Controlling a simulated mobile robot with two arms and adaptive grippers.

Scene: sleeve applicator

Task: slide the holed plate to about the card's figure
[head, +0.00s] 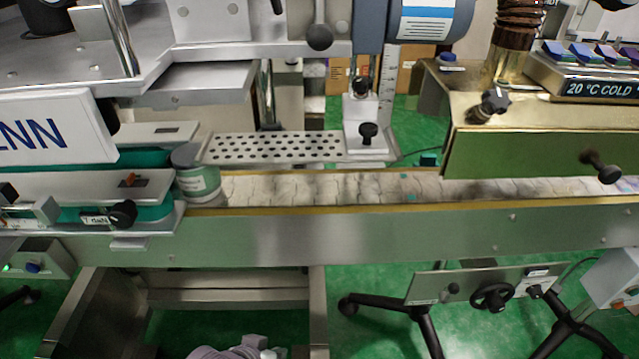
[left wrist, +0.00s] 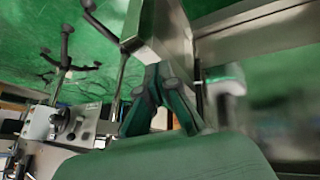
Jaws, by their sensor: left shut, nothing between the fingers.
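The holed plate (head: 275,147) is a flat metal strip with rows of round holes, lying level behind the conveyor in the head view. Its right end meets a pale upright block with a black knob (head: 368,132). A graduated scale (head: 387,80) stands upright behind that block; its marks are too small to read. I cannot make out a card with a figure. Part of my left arm (head: 235,352) shows at the bottom edge of the head view, well below the plate. In the left wrist view my left gripper (left wrist: 157,78) is shut and empty. My right gripper is not in view.
A conveyor (head: 320,188) with a metal side rail crosses the head view. A green labelled jar (head: 198,182) stands on it, near the plate's left end. A brass-coloured housing (head: 540,140) covers its right part. A stand with a handwheel (head: 491,297) is at lower right.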

